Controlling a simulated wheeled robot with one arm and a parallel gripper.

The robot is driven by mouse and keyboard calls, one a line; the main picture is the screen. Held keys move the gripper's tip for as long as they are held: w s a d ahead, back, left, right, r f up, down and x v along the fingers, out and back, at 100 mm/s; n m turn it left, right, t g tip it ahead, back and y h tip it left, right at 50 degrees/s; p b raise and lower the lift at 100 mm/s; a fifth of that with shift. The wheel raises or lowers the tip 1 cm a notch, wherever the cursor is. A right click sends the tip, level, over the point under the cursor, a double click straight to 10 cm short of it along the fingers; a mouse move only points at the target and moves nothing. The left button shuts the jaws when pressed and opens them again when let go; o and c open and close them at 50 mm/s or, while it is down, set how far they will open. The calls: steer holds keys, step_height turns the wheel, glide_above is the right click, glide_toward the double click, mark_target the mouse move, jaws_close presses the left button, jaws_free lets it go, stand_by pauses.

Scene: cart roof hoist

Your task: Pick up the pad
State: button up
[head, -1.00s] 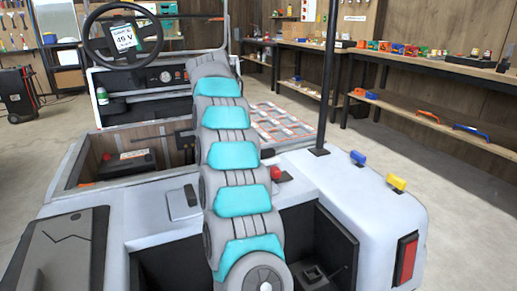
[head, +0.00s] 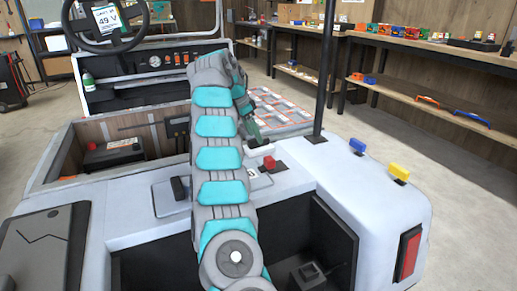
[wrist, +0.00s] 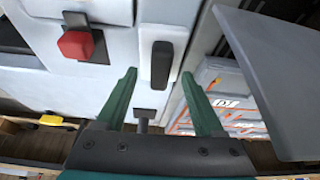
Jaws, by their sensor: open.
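A small dark, rounded block, which looks like the pad (wrist: 162,65), lies on the pale cart body in the wrist view. In the head view the same dark pad (head: 259,143) shows partly, close to my gripper (head: 252,130). In the wrist view my gripper (wrist: 159,73) has its two green fingers spread, with the pad between their tips in the picture. I cannot tell how far the tips are above it. Nothing is held.
A red knob (head: 269,162) on a dark base stands close to the pad. A black post (head: 324,75) rises behind it. A blue block (head: 357,146) and a yellow block (head: 399,173) sit on the cart's right corner. A grey flat panel (wrist: 275,75) fills the wrist view's right side.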

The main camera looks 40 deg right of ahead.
mark_target(259, 145)
steer(key=shift+x, duration=1.55)
steer(key=shift+d, duration=0.1)
jaws_close()
